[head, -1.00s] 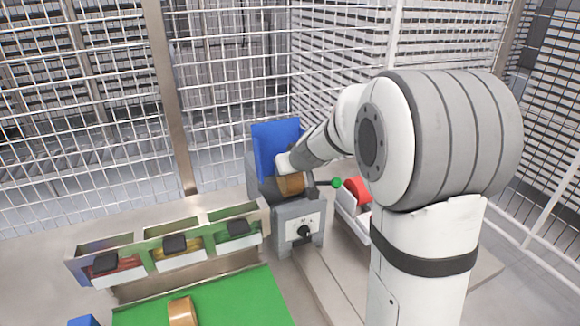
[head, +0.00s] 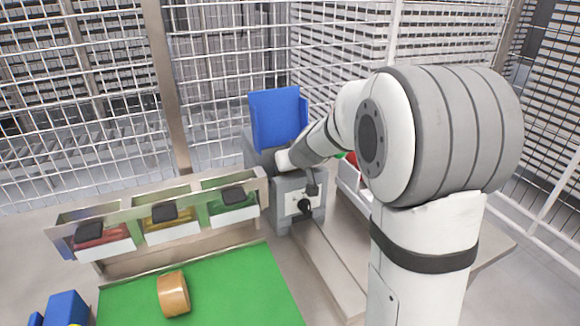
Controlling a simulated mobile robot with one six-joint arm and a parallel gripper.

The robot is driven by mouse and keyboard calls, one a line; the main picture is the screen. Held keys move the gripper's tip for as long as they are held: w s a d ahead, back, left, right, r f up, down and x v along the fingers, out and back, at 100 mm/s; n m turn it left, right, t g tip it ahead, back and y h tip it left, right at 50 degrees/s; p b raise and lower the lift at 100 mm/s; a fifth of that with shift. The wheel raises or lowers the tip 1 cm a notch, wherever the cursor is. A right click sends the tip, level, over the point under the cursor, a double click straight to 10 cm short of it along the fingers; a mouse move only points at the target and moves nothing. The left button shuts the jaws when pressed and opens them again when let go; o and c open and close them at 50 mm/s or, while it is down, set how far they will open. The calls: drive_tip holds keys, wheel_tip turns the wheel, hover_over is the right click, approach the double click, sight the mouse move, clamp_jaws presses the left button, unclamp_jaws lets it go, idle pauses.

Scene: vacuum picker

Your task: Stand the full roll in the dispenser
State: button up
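The dispenser (head: 282,213) is a grey housing with a tall blue panel (head: 278,120) at its back and a dial on its front. My gripper (head: 283,160) is down at the dispenser's top, in front of the blue panel. Its fingers are hidden behind the wrist and the housing, so I cannot see whether they are open or hold anything. A tan roll (head: 173,293) lies on the green mat (head: 235,285) at the lower left, apart from my gripper. No roll shows at the dispenser now.
A rack with red (head: 100,238), yellow (head: 166,217) and green (head: 233,202) bins stands left of the dispenser. A blue block (head: 66,308) is at the lower left corner. A wire fence closes off the back. Much of the green mat is bare.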

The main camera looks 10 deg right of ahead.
drive_tip(key=shift+f, duration=0.1)
drive_tip(key=o, duration=1.6)
drive_tip(key=shift+o, duration=0.2)
wheel_tip(320, 180, up, 13)
drive_tip(key=p, duration=0.9)
drive_tip(key=shift+p, duration=0.4)
drive_tip(key=shift+s, duration=0.1)
drive_tip(key=s+f+m+g+h, duration=0.1)
drive_tip(key=s+g, duration=0.4)
drive_tip(key=s, duration=2.8)
drive_tip(key=shift+s+d+f+m+g+h, duration=0.15)
drive_tip(key=shift+s+f+m+g+h, duration=0.2)
drive_tip(key=shift+f+m, duration=0.45)
